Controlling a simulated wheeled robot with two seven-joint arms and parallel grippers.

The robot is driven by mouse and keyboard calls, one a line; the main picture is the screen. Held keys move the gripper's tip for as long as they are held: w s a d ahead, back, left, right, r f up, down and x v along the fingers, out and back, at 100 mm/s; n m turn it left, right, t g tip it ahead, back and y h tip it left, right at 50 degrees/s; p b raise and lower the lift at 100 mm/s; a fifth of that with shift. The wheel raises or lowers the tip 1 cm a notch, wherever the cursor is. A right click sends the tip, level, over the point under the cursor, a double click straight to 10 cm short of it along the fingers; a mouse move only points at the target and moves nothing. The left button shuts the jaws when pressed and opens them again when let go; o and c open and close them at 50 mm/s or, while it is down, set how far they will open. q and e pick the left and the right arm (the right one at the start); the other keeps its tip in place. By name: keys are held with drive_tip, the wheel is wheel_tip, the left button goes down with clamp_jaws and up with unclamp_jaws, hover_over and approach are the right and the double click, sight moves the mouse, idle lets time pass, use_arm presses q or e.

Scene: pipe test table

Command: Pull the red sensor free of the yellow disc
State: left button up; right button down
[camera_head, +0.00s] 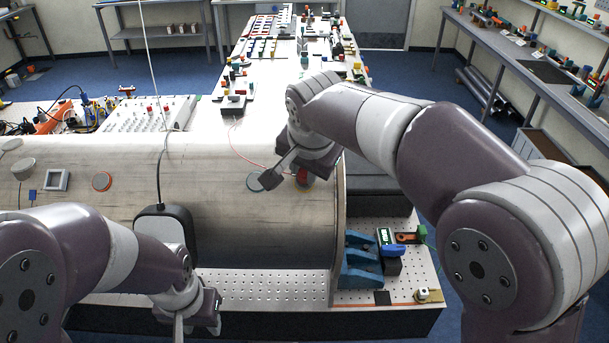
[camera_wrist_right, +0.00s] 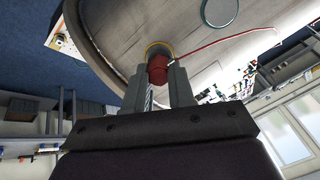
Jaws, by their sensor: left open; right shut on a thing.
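The red sensor (camera_wrist_right: 158,70) sits between the two fingers of my right gripper (camera_wrist_right: 159,78) in the right wrist view. The yellow disc (camera_wrist_right: 158,48) shows as a rim behind the sensor, on the curved pipe surface. I cannot tell whether the sensor and disc touch. In the head view, a bit of the red sensor (camera_head: 304,177) shows beside my right gripper (camera_head: 288,177), near the right end of the large pipe (camera_head: 225,215); the yellow disc is hidden there. My left gripper (camera_head: 196,322) is open and empty, low in front of the pipe.
A thin red wire (camera_wrist_right: 205,42) runs from the sensor along the pipe. A grey disc (camera_head: 262,181) lies close to my right gripper. A blue bracket (camera_head: 360,262) stands at the pipe's right end. A black-framed pad (camera_head: 165,228) with a cable stands near my left arm.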

drive_tip(key=shift+s+r, duration=0.5)
drive_tip(key=shift+s, duration=0.05)
drive_tip(key=shift+w, duration=0.2)
drive_tip(key=shift+r, duration=0.2)
wheel_tip(320, 180, up, 3)
drive_tip(key=p, duration=0.3)
drive_tip(key=shift+s+f, duration=0.1)
wheel_tip(320, 180, up, 2)
drive_tip(key=shift+p, duration=0.75)
drive_tip(key=shift+r+p, duration=1.2)
drive_tip(key=shift+r, duration=0.25)
